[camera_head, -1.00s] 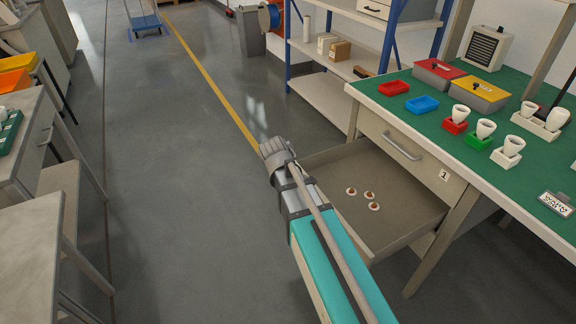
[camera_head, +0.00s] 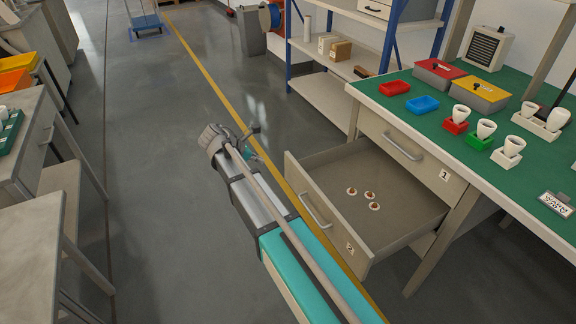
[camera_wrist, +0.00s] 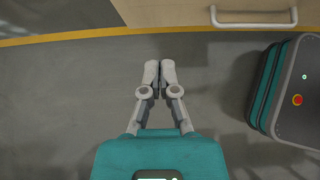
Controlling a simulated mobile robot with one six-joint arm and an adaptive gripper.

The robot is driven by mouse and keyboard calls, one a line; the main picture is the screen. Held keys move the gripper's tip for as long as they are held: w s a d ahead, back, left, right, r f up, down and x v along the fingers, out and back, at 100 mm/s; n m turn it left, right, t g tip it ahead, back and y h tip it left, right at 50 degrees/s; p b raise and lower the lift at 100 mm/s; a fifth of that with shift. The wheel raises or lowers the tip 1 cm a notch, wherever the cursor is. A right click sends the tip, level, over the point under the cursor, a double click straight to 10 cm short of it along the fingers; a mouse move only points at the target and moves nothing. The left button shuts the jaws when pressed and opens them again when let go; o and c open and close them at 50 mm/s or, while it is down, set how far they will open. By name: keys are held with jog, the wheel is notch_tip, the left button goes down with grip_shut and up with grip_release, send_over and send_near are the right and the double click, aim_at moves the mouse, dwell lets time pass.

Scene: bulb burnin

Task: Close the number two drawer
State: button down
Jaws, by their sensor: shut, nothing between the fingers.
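The number two drawer (camera_head: 322,222) is pulled out below the number one drawer (camera_head: 405,150) of the green-topped bench. Its front carries a bar handle and a "2" label, and several small round pieces (camera_head: 374,206) lie inside. In the wrist view the drawer front (camera_wrist: 180,12) and its handle (camera_wrist: 254,22) show at the top. My gripper (camera_wrist: 159,64) is shut and empty, with its fingertips together. It is over the floor, apart from the drawer front. In the head view my wrist hides most of the gripper (camera_head: 255,130).
The bench top (camera_head: 440,125) holds red and blue trays and bulbs in coloured holders. A blue-framed shelf (camera_head: 345,95) stands behind. Another bench (camera_head: 30,140) is at the left. The floor aisle (camera_head: 150,180) between is clear.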

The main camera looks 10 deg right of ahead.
jog(key=shift+f, duration=0.1)
jog(key=b, duration=0.7)
send_near(294, 167)
notch_tip(294, 167, down, 5)
jog(key=d, duration=0.3)
jog(key=shift+w+d, duration=0.75)
jog(key=shift+a, duration=0.25)
jog(key=shift+d, duration=0.2)
